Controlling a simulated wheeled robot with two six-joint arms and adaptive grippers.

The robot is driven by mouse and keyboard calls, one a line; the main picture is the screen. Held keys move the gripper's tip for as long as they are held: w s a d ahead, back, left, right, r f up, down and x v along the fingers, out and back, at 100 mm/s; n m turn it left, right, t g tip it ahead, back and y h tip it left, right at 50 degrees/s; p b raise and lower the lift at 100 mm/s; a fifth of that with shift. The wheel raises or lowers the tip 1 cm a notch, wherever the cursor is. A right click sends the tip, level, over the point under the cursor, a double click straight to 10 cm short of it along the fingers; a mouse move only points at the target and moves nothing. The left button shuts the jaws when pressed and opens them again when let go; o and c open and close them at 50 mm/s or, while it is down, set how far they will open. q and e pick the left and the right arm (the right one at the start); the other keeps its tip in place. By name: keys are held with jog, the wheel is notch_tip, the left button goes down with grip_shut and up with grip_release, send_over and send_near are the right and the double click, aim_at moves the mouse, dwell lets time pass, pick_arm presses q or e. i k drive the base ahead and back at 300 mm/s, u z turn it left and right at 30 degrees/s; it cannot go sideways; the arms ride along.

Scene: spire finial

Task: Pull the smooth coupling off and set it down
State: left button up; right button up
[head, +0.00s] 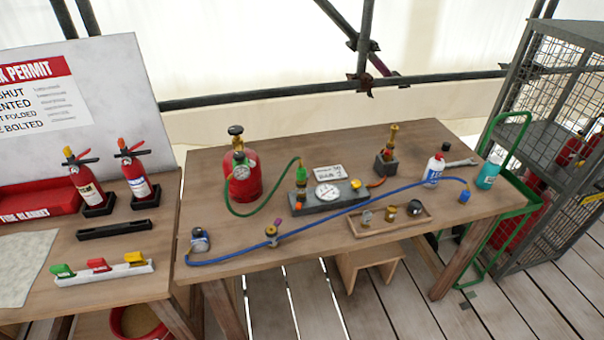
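Neither of my grippers shows in the head view. A green hose (233,208) runs from the red cylinder (244,182) to a green coupling (301,172) on the grey gauge block (328,197). A blue hose (360,206) crosses the front of the table. A blue coupling (464,196) is at its right end, and its left end lies near a blue-and-grey piece (200,241). A small brass fitting (271,236) stands by the hose. A short orange-red hose (376,182) is at the block's right end. I cannot tell which coupling is the smooth one.
A shallow wooden tray (374,233) with several small parts sits at the table's front. A bottle (435,167), a teal container (488,175) and a brass torch-like piece (388,155) stand behind. Extinguishers (132,165) are on the left table, a mesh cage (550,120) at right.

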aim_at(301, 171)
jog(key=z, duration=2.6)
jog(key=k, duration=1.6)
jog(key=u, duration=1.35)
